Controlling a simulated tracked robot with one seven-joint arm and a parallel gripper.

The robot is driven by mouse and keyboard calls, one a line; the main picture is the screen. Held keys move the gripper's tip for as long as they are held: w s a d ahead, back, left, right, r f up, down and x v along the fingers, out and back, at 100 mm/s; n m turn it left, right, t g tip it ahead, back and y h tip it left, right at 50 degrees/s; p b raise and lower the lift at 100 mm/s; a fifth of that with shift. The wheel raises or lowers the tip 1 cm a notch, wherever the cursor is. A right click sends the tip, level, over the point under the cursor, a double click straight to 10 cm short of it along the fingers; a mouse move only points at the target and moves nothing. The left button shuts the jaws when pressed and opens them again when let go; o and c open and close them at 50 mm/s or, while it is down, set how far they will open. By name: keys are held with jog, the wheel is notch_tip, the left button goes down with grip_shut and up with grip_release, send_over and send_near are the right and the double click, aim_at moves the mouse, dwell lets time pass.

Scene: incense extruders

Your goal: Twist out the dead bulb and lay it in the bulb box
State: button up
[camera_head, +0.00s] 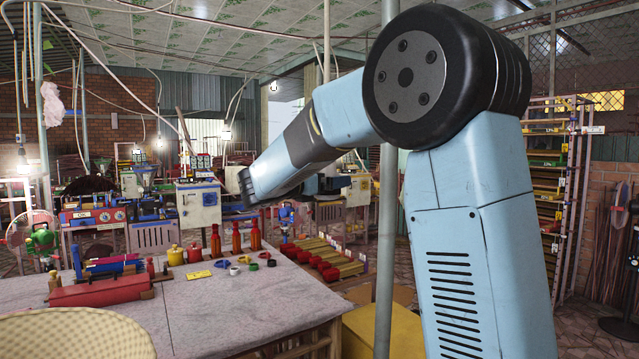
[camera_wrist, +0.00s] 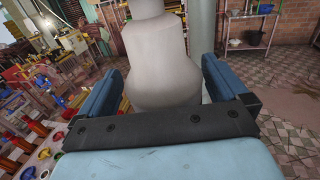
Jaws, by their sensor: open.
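A large pale grey, unlit bulb (camera_wrist: 160,65) fills the middle of the wrist view, its round end towards me and its narrower neck leading up out of the picture. My gripper (camera_wrist: 162,70) is open, with one blue finger on each side of the bulb. A gap shows at the right finger; whether the left finger touches the glass I cannot tell. In the head view my gripper (camera_head: 247,187) is at the end of the raised arm, above the far side of the table. I cannot pick out the dead bulb or a bulb box in the head view.
A pole (camera_head: 386,240) stands beside my arm. Lit bulbs (camera_head: 225,134) hang behind. The table's front middle is clear.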

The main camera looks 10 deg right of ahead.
jog(key=shift+w+d, duration=0.4)
jog(key=shift+d, duration=0.2)
jog(key=shift+s, duration=0.1)
jog(key=c, duration=0.9)
jog(key=o, duration=0.5)
jog(key=shift+r, duration=0.1)
jog(key=c, duration=0.4)
jog(key=shift+m+g+h, duration=0.3)
jog(key=shift+m+g, duration=0.1)
jog(key=shift+g, duration=0.1)
jog(key=shift+c, duration=0.2)
jog(key=shift+m+g+h, duration=0.3)
jog(key=shift+m+g, duration=0.1)
jog(key=shift+g, duration=0.2)
